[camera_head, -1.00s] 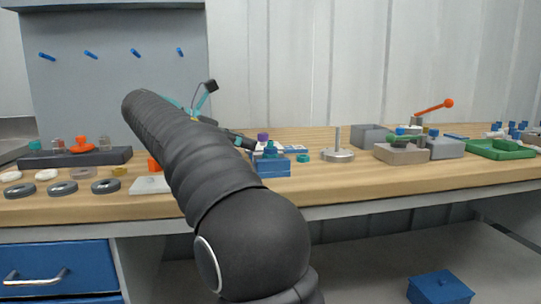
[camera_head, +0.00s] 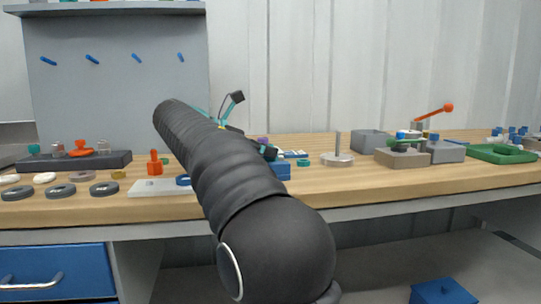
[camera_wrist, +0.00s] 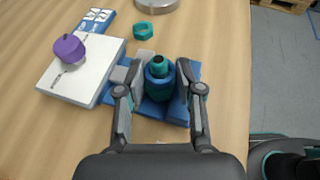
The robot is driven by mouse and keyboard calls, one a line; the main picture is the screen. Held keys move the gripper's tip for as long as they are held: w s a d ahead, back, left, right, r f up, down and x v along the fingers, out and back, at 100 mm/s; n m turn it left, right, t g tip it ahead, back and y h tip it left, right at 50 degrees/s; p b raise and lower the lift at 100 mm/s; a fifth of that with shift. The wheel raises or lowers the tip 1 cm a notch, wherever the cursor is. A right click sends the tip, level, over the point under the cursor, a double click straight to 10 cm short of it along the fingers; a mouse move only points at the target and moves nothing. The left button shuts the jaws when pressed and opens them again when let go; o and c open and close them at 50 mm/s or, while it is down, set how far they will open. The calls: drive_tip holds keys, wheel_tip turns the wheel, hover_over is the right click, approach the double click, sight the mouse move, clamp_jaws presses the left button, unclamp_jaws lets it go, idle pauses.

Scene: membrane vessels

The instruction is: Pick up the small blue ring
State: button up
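In the wrist view, a small blue ring (camera_wrist: 158,70) sits around a teal post (camera_wrist: 158,62) on a blue block (camera_wrist: 165,105). My gripper (camera_wrist: 159,72) is open, with one finger on each side of this ring and post. Gaps show between the fingers and the ring, and nothing is held. In the head view the blue block (camera_head: 282,171) is partly behind my arm, and the gripper is mostly hidden. Another blue ring (camera_head: 183,180) lies on a white plate (camera_head: 150,189), partly cut off by my arm.
A white block (camera_wrist: 80,75) with a purple knob (camera_wrist: 69,48) stands left of the blue block. A teal hex nut (camera_wrist: 143,30) and a metal base with a rod (camera_head: 337,157) are beyond. An orange-handled piece (camera_head: 154,166) and several grey rings (camera_head: 104,189) are at left.

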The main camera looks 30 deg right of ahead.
drive_tip(key=shift+c, duration=0.4)
drive_tip(key=shift+r+p, duration=0.3)
drive_tip(key=shift+r, duration=0.3)
wheel_tip(320, 180, up, 4)
drive_tip(key=shift+d+f+p, duration=0.1)
drive_tip(key=shift+f+p, duration=0.1)
drive_tip(key=shift+p, duration=0.6)
drive_tip(key=s+d+r+p, duration=0.5)
drive_tip(key=s+d+r, duration=0.1)
drive_tip(key=d+r, duration=0.3)
drive_tip(key=shift+d+r, duration=0.4)
drive_tip(key=shift+r, duration=0.25)
